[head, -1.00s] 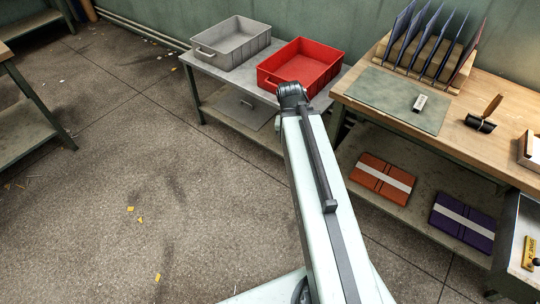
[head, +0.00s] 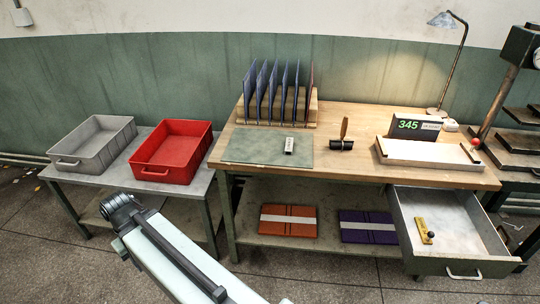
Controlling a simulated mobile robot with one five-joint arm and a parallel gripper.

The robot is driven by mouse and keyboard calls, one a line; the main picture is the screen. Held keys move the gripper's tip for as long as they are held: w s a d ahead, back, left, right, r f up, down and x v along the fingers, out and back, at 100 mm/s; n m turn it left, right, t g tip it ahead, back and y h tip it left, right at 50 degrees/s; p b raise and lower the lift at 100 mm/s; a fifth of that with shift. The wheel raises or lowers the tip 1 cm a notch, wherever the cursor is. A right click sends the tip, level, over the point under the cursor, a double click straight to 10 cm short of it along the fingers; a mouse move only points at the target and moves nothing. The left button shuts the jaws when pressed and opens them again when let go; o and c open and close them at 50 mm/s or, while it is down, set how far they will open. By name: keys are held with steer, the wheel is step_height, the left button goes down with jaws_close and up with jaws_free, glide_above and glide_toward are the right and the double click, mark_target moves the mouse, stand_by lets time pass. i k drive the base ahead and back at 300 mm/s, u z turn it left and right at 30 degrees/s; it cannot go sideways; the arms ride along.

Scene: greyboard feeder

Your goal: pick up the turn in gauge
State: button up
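A small brass-yellow strip with a black knob (head: 424,231), which looks like the turn-in gauge, lies in the open drawer (head: 470,215) at the right of the workbench. Nothing covers it. My pale arm with its black joint shows at the bottom left, in front of the low table and well left of the drawer. My gripper's fingers do not show.
The workbench (head: 350,175) carries a green mat (head: 250,150) with a small metal block (head: 289,145), a folder rack (head: 270,105), a dark wooden-handled tool (head: 342,142), a white tray (head: 430,162) and a lamp (head: 443,20). Red (head: 172,150) and grey (head: 92,145) bins stand left.

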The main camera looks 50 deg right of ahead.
mark_target(289, 141)
steer(key=z, duration=2.4)
steer(key=k, duration=1.3)
steer(key=u, duration=1.65)
steer(key=i, duration=1.05)
